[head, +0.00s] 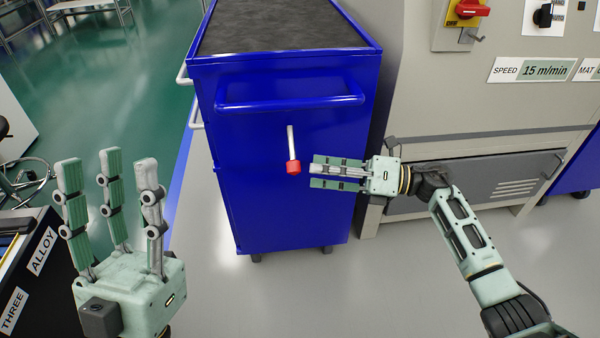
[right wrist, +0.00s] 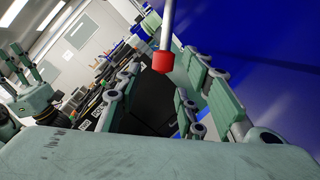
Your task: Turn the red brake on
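The red brake is a thin grey lever with a red end (head: 293,167). It hangs down, slightly tilted, on the front face of the blue cart (head: 240,205). My right gripper (head: 315,171) is open just right of the red end, fingers pointing left at it. In the right wrist view the red end (right wrist: 163,62) shows near the fingertips, in the gap between the spread fingers; I cannot tell whether any finger touches it. My left gripper (head: 108,170) is open and empty at the lower left, fingers pointing up, away from the cart.
The cart's blue handle bar (head: 290,103) juts out above the lever. A grey machine (head: 480,110) with a red rotary switch (head: 472,8) stands to the right. A dark unit with "ALLOY" and "THREE" labels (head: 42,250) is at lower left. The floor before the cart is clear.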

